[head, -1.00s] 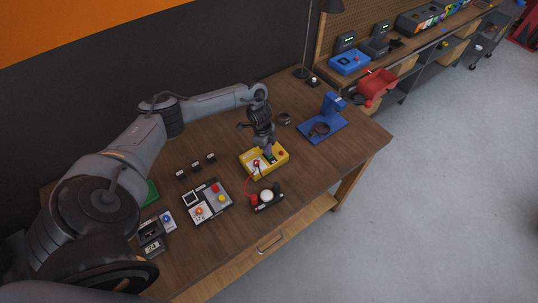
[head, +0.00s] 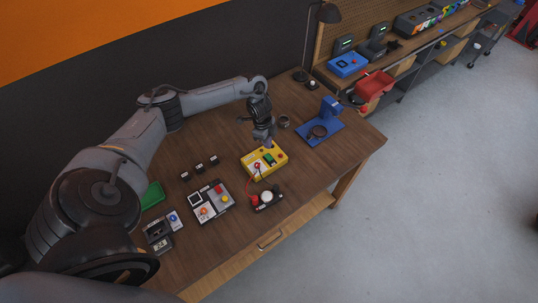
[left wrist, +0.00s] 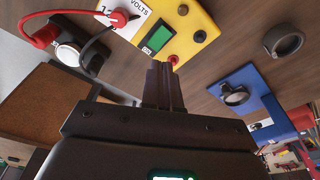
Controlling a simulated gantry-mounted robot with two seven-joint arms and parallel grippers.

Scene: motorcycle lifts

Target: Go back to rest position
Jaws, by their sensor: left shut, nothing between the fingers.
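My left gripper (head: 267,143) is in the head view, above the far edge of a yellow box (head: 264,163) on the wooden workbench. Its fingers are together with nothing between them. In the left wrist view the closed fingers (left wrist: 164,86) point toward the yellow box (left wrist: 186,42), which has a green screen and a "VOLTS" label. The fingertips look apart from the box, though the gap is hard to judge. A red lead runs from the box to a small black unit with a white round top (head: 266,197). My right gripper is not in view.
On the workbench (head: 315,180) are a grey panel with coloured buttons (head: 211,204), several small black blocks (head: 199,168), a green tray (head: 152,195) and a blue stand (head: 320,131). A desk lamp (head: 329,14) stands at the back. Open floor lies right.

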